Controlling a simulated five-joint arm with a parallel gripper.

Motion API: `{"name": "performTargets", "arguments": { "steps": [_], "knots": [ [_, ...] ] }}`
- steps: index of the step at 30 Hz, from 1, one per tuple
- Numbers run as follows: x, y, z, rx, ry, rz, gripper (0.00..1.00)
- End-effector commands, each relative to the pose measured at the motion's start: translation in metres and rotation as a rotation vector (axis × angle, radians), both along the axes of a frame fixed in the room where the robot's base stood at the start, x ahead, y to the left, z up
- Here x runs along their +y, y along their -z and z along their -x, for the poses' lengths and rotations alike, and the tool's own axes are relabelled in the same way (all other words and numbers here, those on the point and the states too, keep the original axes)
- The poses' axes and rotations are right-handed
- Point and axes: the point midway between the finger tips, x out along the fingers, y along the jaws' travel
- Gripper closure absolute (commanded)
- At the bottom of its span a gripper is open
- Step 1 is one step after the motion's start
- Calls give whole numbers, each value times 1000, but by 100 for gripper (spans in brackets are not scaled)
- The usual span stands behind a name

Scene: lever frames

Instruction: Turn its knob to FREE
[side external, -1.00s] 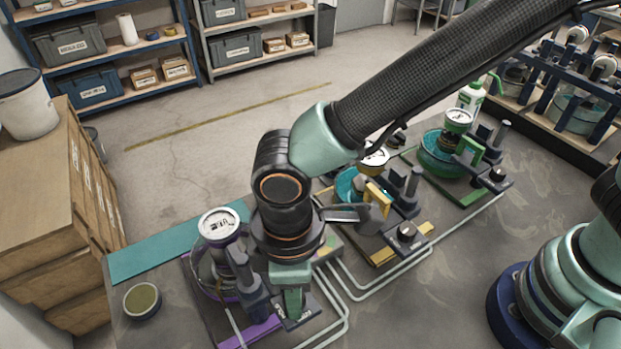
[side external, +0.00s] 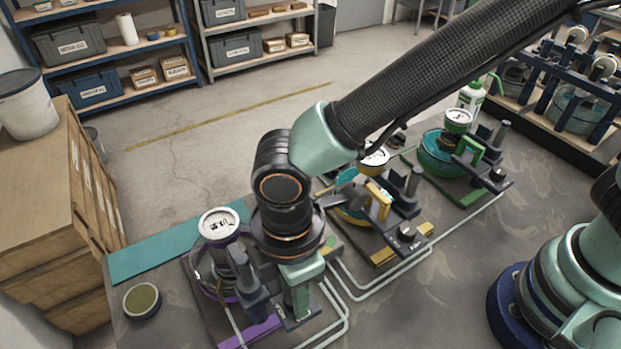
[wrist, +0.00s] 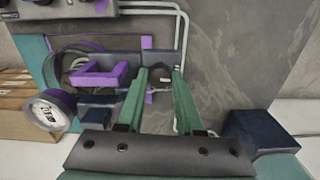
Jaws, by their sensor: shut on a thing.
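The purple lever unit (side external: 249,333) stands at the near left of the bench, with a round gauge (side external: 219,224) on top and dark posts beside it. In the wrist view, its purple bracket (wrist: 100,77) lies left of the fingers. My gripper (side external: 299,317) points down at the unit's dark knob plate. In the wrist view, my gripper (wrist: 160,76) has its green fingers closed on the unit's knob. The knob is mostly hidden between the fingertips, and I cannot read its pointer or the FREE mark.
A yellow unit (side external: 380,205) and a green unit (side external: 450,160) stand farther along the bench. Pale pipes (side external: 375,292) run along its surface. A round tin (side external: 142,300) sits at the left.

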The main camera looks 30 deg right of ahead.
Motion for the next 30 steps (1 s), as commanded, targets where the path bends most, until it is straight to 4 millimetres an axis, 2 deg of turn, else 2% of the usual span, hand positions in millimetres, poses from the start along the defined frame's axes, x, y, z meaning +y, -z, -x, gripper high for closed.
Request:
{"name": "performTargets", "arguments": {
  "steps": [6,7,9,20,23,30],
  "knots": [
    [0,-1,0,0,1,0,100],
    [0,-1,0,0,1,0,57],
    [0,-1,0,0,1,0,34],
    [0,-5,0,-1,2,-1,34],
    [1,-16,-1,-2,2,-4,34],
    [1,-64,-1,-3,2,-6,34]
  ]
}}
